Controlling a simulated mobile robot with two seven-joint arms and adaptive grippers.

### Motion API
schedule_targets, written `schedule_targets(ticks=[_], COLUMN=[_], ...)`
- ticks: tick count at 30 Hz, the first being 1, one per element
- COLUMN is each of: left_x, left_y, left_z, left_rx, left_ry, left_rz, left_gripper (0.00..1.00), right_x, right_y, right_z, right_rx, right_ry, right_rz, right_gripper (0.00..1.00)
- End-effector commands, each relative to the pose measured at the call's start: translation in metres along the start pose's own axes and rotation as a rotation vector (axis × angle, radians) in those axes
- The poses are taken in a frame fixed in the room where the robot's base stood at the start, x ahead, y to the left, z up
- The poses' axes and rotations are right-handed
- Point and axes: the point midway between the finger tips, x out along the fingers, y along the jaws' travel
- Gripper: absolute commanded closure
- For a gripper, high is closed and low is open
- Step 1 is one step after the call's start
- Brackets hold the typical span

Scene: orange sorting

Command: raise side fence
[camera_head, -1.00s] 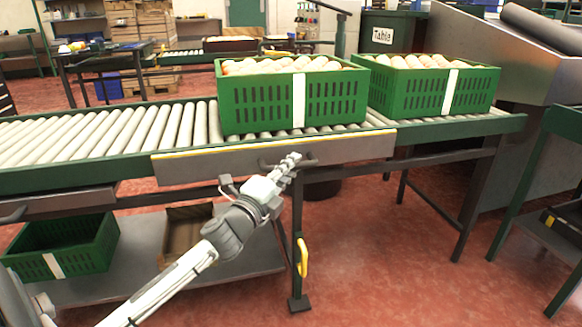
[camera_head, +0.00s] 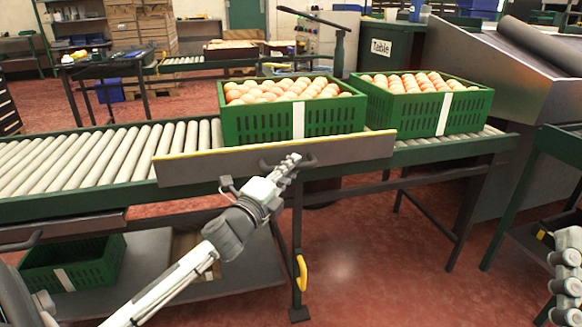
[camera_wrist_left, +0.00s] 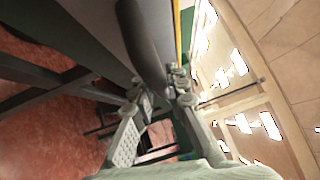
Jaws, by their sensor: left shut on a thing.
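The side fence (camera_head: 225,166) is a long grey panel with a yellow top edge, along the near side of the roller conveyor. Its top edge stands above the rollers and covers the lower edge of the left crate. My left gripper (camera_head: 291,163) is shut on the fence's dark handle (camera_head: 308,161) at the panel's front. In the left wrist view the dark curved handle (camera_wrist_left: 143,45) runs down to the fingers (camera_wrist_left: 160,95), and the yellow edge (camera_wrist_left: 178,30) shows beside it. Grey jointed parts of my right arm or gripper show at the right edge, cut off.
Two green crates of orange round fruit, one left (camera_head: 255,124) and one right (camera_head: 410,112), stand on the conveyor (camera_head: 90,160). An empty green crate (camera_head: 75,265) sits on the lower shelf. A yellow handle (camera_head: 301,272) hangs by a leg. Red floor is open at right.

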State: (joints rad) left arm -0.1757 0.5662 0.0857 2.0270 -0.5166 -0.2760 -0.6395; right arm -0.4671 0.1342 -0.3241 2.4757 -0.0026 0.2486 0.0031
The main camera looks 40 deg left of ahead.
Motion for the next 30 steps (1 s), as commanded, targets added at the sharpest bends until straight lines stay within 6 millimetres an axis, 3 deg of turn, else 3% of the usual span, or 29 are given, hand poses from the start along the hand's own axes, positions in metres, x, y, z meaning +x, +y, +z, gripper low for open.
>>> schedule_targets(ticks=[2, 3, 8, 20, 30], left_x=[0.001, 0.001, 0.001, -0.007, -0.073], left_y=[-0.006, -0.007, -0.006, -0.003, -0.002], left_z=[0.001, 0.002, 0.001, 0.0, 0.001], left_rx=[0.003, 0.004, 0.003, 0.001, -0.001], left_ry=[-0.001, -0.001, -0.001, 0.0, -0.002], left_rz=[-0.012, -0.012, -0.012, -0.005, -0.003], left_gripper=[1.0, 0.85, 0.65, 0.64, 0.64], right_x=[0.0, 0.0, 0.001, 0.0, 0.0], right_y=[0.0, 0.0, 0.0, 0.0, 0.0], right_z=[-0.001, -0.001, -0.001, -0.001, -0.001], right_rx=[0.0, 0.0, -0.001, 0.0, 0.0], right_ry=[0.001, 0.002, 0.003, 0.004, 0.004], right_rz=[0.0, 0.0, 0.0, 0.0, 0.0], right_gripper=[0.6, 0.6, 0.6, 0.6, 0.6])
